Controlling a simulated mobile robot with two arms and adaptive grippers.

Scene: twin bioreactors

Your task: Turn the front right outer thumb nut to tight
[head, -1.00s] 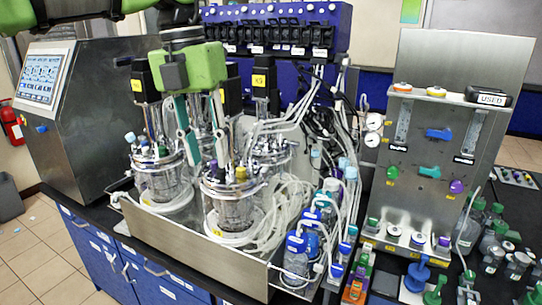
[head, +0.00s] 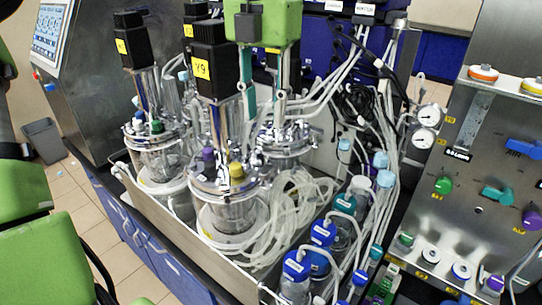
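The front right bioreactor is a glass vessel (head: 232,213) with a steel head plate (head: 215,187), yellow and purple caps and a black motor (head: 222,75) with a yellow label. Small metal nuts and fittings crowd the plate rim; I cannot single out the outer thumb nut. My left gripper (head: 265,98) hangs at top centre, fingers pointing down, above and behind this head plate in the picture. Its two teal fingers are apart with nothing clearly between them. Contact with a nut does not show. My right gripper is not in view.
A second front vessel (head: 160,160) stands to the left and another vessel (head: 288,140) behind. Looped clear tubes and blue-capped bottles (head: 296,268) crowd the right side. A steel panel with valves (head: 490,150) stands farther right. A steel tray wall (head: 170,225) runs along the front.

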